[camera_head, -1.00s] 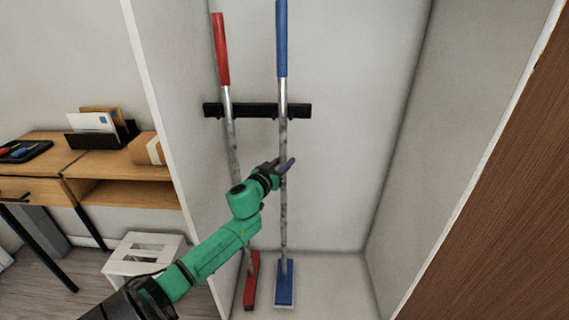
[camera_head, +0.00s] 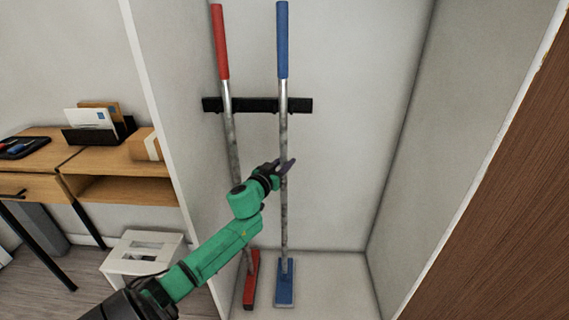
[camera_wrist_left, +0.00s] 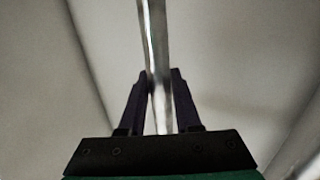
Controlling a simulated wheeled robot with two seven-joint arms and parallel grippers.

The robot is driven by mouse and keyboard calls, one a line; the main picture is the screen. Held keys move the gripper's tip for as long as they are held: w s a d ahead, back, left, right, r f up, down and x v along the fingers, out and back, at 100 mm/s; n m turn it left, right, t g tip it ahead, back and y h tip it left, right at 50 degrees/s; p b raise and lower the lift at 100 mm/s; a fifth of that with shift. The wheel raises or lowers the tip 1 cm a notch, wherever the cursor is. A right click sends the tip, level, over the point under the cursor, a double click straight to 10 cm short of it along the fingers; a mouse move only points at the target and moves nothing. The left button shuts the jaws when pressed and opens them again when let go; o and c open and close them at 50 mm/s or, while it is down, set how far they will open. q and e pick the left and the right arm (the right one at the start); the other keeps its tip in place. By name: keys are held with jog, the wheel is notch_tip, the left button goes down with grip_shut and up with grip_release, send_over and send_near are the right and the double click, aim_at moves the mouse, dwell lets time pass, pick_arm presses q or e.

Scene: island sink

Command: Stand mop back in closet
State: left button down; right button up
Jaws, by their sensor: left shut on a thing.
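A mop with a blue handle (camera_head: 283,42) and a blue head (camera_head: 285,288) stands nearly upright inside the closet (camera_head: 345,290), its head on the closet floor. Its upper pole is in front of the black wall rack (camera_head: 262,105); whether it is clipped in, I cannot tell. My left gripper (camera_head: 284,167) is shut on the blue mop's pole at mid height. In the left wrist view the grey pole (camera_wrist_left: 157,60) runs between the two dark fingers (camera_wrist_left: 160,95). My right gripper is not in view.
A red-handled mop (camera_head: 220,45) leans just left of the blue one, also on the closet floor. Closet walls stand on both sides, with free room right of the mops. Outside left are a wooden desk (camera_head: 125,190) and a white stool (camera_head: 145,255).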

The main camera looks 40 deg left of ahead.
pick_arm(q)
jog(key=shift+r, duration=0.15)
jog(key=c, duration=0.5)
grip_release()
jog(key=shift+s+f, duration=0.1)
jog(key=shift+f, duration=0.1)
jog(key=p+v, duration=0.2)
jog(key=v, duration=1.2)
jog(key=shift+s+r, duration=0.1)
jog(key=shift+s, duration=0.15)
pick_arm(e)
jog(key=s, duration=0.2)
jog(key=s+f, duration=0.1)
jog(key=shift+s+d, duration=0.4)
